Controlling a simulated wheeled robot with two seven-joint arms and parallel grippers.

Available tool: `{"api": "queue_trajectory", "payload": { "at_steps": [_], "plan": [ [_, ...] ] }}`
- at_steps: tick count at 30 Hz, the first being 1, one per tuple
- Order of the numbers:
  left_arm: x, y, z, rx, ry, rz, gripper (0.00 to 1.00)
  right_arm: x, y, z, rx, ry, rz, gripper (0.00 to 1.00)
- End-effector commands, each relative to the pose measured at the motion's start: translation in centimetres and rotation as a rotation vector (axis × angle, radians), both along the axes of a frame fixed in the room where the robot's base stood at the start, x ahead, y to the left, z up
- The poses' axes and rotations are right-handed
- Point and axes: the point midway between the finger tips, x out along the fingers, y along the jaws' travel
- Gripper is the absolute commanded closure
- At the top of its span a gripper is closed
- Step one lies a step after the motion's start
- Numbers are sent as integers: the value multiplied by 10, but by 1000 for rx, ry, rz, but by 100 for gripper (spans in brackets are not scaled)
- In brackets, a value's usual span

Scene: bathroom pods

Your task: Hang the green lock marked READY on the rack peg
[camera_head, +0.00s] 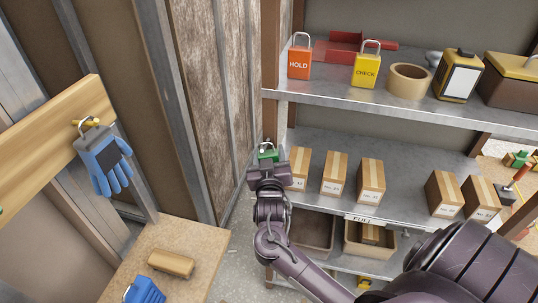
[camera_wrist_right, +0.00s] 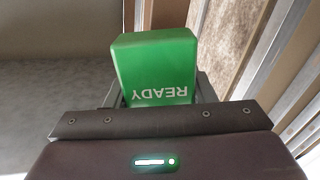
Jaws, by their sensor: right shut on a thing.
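The green lock marked READY (camera_wrist_right: 155,70) is held in my right gripper (camera_head: 267,160), which is shut on it. In the wrist view its lettering appears upside down, and its shackle is not clearly visible there. In the head view only a small part of the green lock (camera_head: 268,153) shows past the gripper, at the left end of the middle shelf. A wooden rack board (camera_head: 50,135) is at the left, with a yellowish peg (camera_head: 91,122). A blue glove (camera_head: 103,165) hangs at that peg by a grey clip. My left gripper is not in view.
An orange HOLD lock (camera_head: 299,63) and a yellow CHECK lock (camera_head: 366,70) stand on the top shelf (camera_head: 335,90). Small cartons (camera_head: 335,173) stand on the middle shelf. A wooden bench (camera_head: 190,240) at lower left holds a brush-like block (camera_head: 171,263) and a blue item (camera_head: 145,291).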

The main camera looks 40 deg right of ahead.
Motion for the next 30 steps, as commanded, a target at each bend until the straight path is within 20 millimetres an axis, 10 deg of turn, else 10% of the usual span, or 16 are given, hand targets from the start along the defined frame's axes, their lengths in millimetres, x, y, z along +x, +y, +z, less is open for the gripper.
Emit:
{"api": "queue_trajectory", "payload": {
  "at_steps": [12, 13, 18, 30],
  "plan": [
    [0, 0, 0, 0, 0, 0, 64, 0, 0, 0, 0, 0, 0, 73],
    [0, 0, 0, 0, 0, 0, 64, 0, 0, 0, 0, 0, 0, 48],
    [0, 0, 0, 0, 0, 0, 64, 0, 0, 0, 0, 0, 0, 26],
    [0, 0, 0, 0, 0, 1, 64, 0, 0, 0, 0, 1, 0, 25]
  ]
}}
